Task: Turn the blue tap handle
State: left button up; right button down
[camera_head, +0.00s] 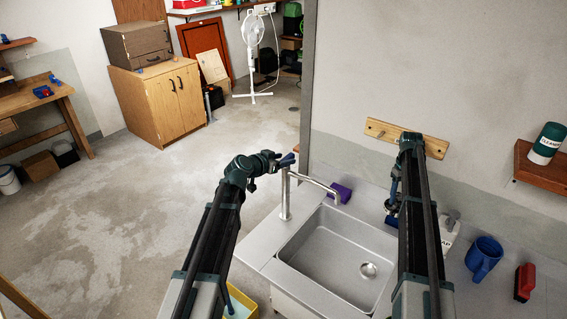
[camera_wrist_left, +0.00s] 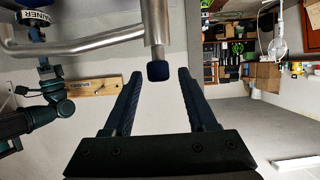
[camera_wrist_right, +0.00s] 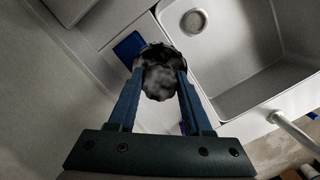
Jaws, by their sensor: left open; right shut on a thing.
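The tap (camera_head: 285,195) is a metal post with a long spout over the sink. In the left wrist view its dark blue handle (camera_wrist_left: 158,71) is a small cap on a metal stem. My left gripper (camera_wrist_left: 160,76) is open, with one finger on each side of the handle and gaps between. In the head view my left gripper (camera_head: 288,160) is at the top of the tap and hides the handle. My right gripper (camera_wrist_right: 160,72) is shut on a round, mottled black-and-grey thing (camera_wrist_right: 160,80) beside the sink.
The steel sink (camera_head: 290,250) lies between my arms. A purple block (camera_head: 341,192) sits behind it. A blue mug (camera_head: 484,258), a white bottle (camera_head: 450,236) and a red-and-black brush-like thing (camera_head: 525,282) stand at right. A wooden peg rail (camera_head: 405,137) is on the wall.

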pick_arm(q)
jog(key=shift+w+d+f, duration=0.1)
jog(key=shift+w+d, duration=0.05)
pick_arm(e)
jog(key=shift+f, duration=0.1)
pick_arm(q)
grip_shut()
